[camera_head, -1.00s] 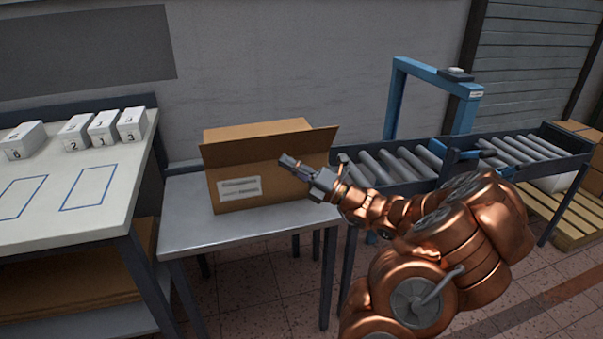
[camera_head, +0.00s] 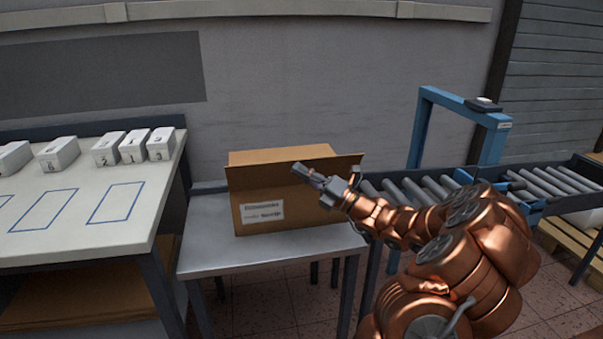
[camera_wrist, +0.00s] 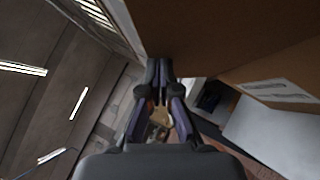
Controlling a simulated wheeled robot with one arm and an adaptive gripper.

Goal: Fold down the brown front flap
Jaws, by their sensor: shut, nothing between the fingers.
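The brown cardboard box (camera_head: 305,214) stands on a grey metal table, with a white label on its front wall. Its brown front flap (camera_head: 258,180) stands up along the front top edge, in front of another raised panel behind it. My gripper (camera_head: 298,170) is shut and empty, in front of the flap's middle near its upper edge. In the wrist view my gripper's fingertips (camera_wrist: 160,66) point at the edge of a large brown cardboard panel (camera_wrist: 220,35). I cannot tell whether they touch it. The inside of the box is hidden.
The grey table (camera_head: 210,250) is clear left of the box. A white worktable (camera_head: 60,235) at left holds several numbered white boxes (camera_head: 108,148). A roller conveyor (camera_head: 420,190) with a blue frame (camera_head: 422,125) stands at right, behind my arm.

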